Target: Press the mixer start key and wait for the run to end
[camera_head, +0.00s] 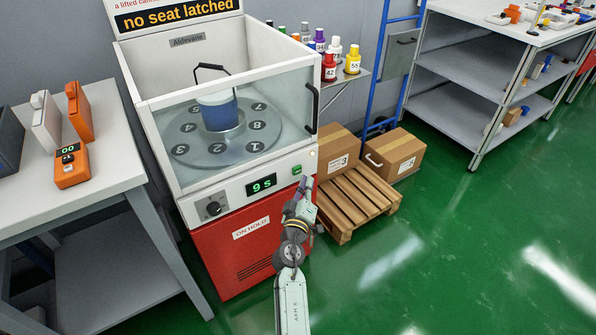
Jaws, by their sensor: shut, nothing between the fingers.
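The mixer (176,190) is a white and red cabinet with a clear front window. Its display (262,184) reads "9 s" in green. A green key (297,169) sits on the panel right of the display, and a dark knob (214,208) sits at the left. Inside, a blue and white pot with a wire handle (219,112) stands on a round plate with numbered seats (188,149). My gripper (305,183) is shut and empty, just below and right of the green key. I cannot tell whether it touches the panel.
A sign above reads "no seat latched"; a label on the red front (250,228) reads "ON HOLD". A pallet (345,225) with cartons (395,155) stands at the right. A grey bench (105,170) with orange devices stands at the left. Green floor is clear at the right.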

